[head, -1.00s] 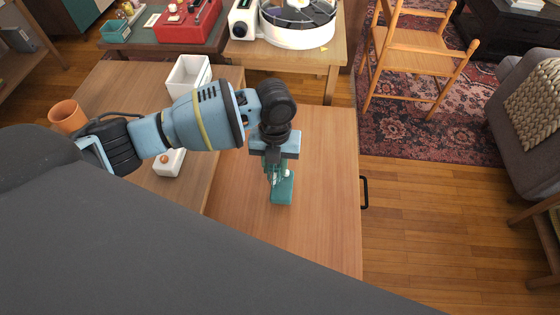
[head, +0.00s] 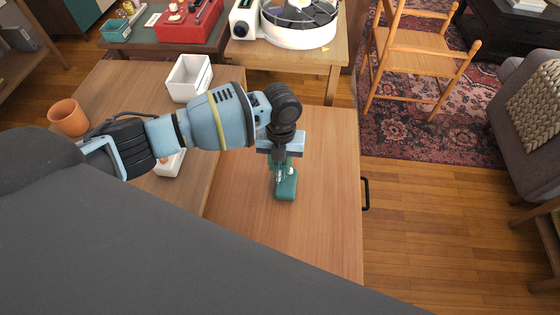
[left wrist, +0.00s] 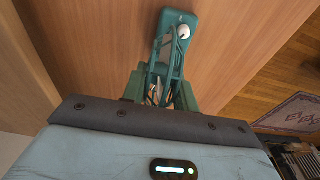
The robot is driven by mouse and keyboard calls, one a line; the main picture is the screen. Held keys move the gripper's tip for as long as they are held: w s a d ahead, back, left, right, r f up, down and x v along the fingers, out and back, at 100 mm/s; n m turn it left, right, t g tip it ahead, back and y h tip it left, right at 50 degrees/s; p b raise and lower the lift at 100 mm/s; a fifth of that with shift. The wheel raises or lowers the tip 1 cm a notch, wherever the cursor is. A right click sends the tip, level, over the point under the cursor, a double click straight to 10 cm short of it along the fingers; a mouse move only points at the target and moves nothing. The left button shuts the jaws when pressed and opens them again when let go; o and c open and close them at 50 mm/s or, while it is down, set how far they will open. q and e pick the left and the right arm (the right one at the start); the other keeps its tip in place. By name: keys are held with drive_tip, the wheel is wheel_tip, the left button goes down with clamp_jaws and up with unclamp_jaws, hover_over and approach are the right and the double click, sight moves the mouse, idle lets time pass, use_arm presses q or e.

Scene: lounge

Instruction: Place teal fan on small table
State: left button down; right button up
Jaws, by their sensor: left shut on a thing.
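The teal fan (head: 287,186) is below my left gripper (head: 281,160) in the head view, over a light wooden top (head: 325,215). My left gripper is shut on the fan. In the left wrist view the teal fan (left wrist: 169,50) extends from between the fingers of my left gripper (left wrist: 161,92), and a white round knob shows near its far end. I cannot tell whether the fan touches the wood. I cannot tell which wooden surface is the small table. My right gripper is not in view.
A white open box (head: 189,78), an orange pot (head: 68,117) and a partly hidden white item (head: 170,165) are to the left. A large white device (head: 299,25) stands on a wooden table (head: 288,55) behind. The wood right of the fan is clear; a black handle (head: 366,194) sticks out at its edge.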

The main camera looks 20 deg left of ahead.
use_arm(q)
drive_tip(key=shift+f, duration=0.15)
drive_tip(key=c, duration=1.1)
unclamp_jaws()
drive_tip(key=r, duration=0.4)
drive_tip(key=w+r, duration=0.1)
drive_tip(key=r, duration=0.7)
drive_tip(key=shift+w+a+r+p, duration=0.1)
drive_tip(key=shift+w+a+p, duration=0.1)
drive_tip(key=shift+p, duration=0.2)
